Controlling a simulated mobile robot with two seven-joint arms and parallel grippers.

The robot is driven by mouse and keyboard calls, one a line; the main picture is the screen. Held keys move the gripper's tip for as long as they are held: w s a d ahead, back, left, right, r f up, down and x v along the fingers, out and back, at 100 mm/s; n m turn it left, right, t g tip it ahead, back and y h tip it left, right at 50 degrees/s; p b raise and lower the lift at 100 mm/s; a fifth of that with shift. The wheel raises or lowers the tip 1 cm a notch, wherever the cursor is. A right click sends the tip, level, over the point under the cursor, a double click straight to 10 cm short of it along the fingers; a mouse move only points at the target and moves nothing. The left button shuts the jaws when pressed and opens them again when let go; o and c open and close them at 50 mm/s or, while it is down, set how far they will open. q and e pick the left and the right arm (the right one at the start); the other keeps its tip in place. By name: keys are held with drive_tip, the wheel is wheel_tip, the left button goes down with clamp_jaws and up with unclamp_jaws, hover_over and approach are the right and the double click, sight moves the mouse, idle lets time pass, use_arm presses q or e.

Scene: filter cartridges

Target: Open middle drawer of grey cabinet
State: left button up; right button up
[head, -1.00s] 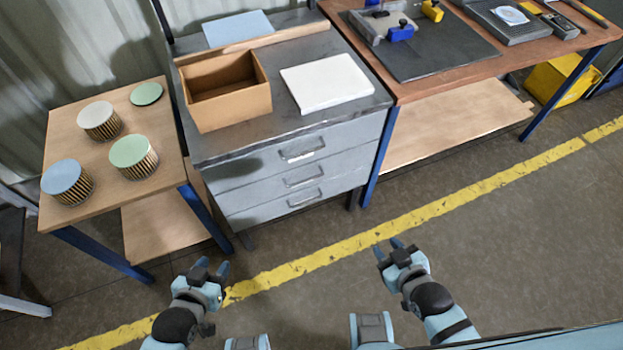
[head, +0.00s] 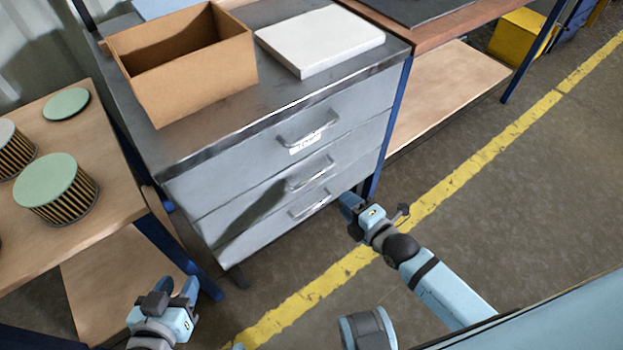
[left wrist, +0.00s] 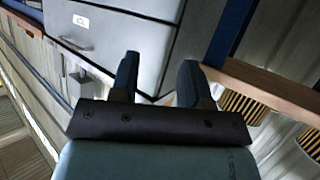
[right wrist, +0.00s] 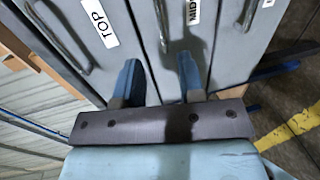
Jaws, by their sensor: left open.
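The grey cabinet (head: 240,170) stands upright with three shut drawers stacked in its front. The middle drawer's handle (head: 311,175) is a grey bar; in the right wrist view the handle (right wrist: 163,25) lies beside a partly cut-off "MIDDLE" label (right wrist: 194,12). My right gripper (head: 350,205) is open and empty, in front of the cabinet's lower right side. In the right wrist view its fingers point at the drawer fronts, with the middle handle beyond the gap between them. My left gripper (head: 178,290) is open and empty, low in front of the cabinet's left side.
An open cardboard box (head: 190,75) and a white slab (head: 320,40) lie on the cabinet top. A wooden table (head: 105,190) with filter cartridges (head: 57,190) stands at the left. A workbench (head: 440,35) adjoins at the right. Floor in front is clear.

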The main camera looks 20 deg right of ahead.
sight(315, 175)
drive_tip(key=b+x, duration=0.3)
drive_tip(key=x, duration=1)
use_arm(q)
wheel_tip(315, 175, up, 6)
drive_tip(key=w+d+t+h, duration=0.2)
drive_tip(key=t, duration=0.1)
drive_tip(key=shift+d, duration=0.4)
use_arm(e)
clamp_jaws()
